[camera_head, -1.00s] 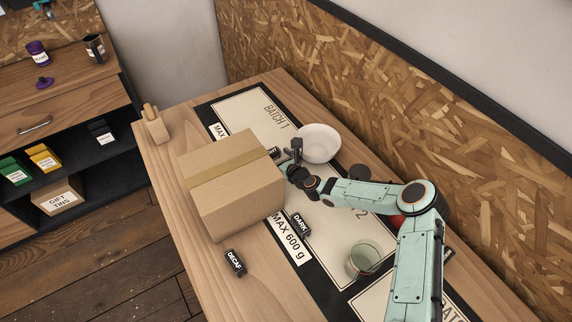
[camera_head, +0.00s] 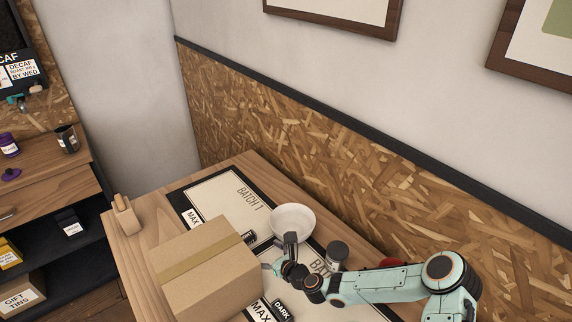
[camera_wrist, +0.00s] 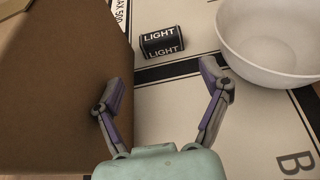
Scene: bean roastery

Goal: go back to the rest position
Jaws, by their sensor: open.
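My gripper (camera_head: 284,258) is open and empty, above the table between the cardboard box and the white bowl. In the wrist view its two fingers (camera_wrist: 162,88) are spread apart. A black block marked LIGHT (camera_wrist: 162,42) lies on the mat beyond the fingertips, apart from them. The cardboard box (camera_head: 205,270) stands at the left of my gripper, close to the left finger in the wrist view. The white bowl (camera_head: 293,220) stands behind my gripper and looks empty in the wrist view (camera_wrist: 268,40).
A DARK block (camera_head: 283,311) lies right of the box. A dark-lidded jar (camera_head: 336,254) and a partly hidden red thing (camera_head: 390,262) stand by my arm. A wooden object (camera_head: 124,215) stands at the table's left corner. The chipboard wall (camera_head: 300,150) borders the back.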

